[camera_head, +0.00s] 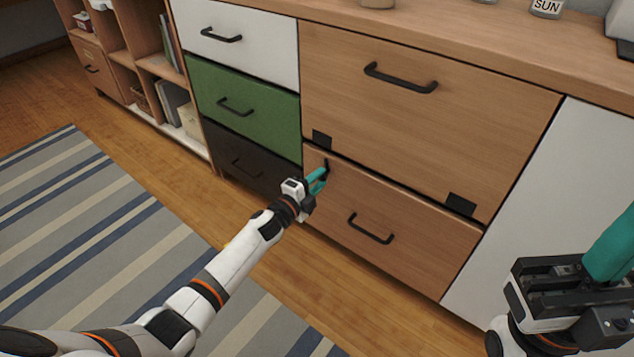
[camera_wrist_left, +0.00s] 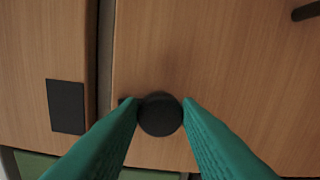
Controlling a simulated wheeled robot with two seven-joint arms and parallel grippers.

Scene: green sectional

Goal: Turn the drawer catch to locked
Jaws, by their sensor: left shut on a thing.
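The drawer catch shows in the left wrist view as a round black knob (camera_wrist_left: 160,114) on the wood front, with a small dark piece at its left. In the head view the dark catch (camera_head: 326,163) is at the upper left corner of the lower wood drawer (camera_head: 420,225). My left gripper (camera_head: 318,180) is shut on the knob, its teal fingers (camera_wrist_left: 162,118) on either side of it. The gripper hides part of the catch in the head view. My right gripper (camera_head: 608,250) is at the right edge, only partly in view, away from the drawers.
The upper wood front (camera_head: 430,120) has a black handle (camera_head: 400,78) and black plates (camera_head: 460,204) at its lower corners. White, green (camera_head: 242,108) and dark drawers stand to the left. A striped rug (camera_head: 110,220) lies on the floor. All visible drawers look shut.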

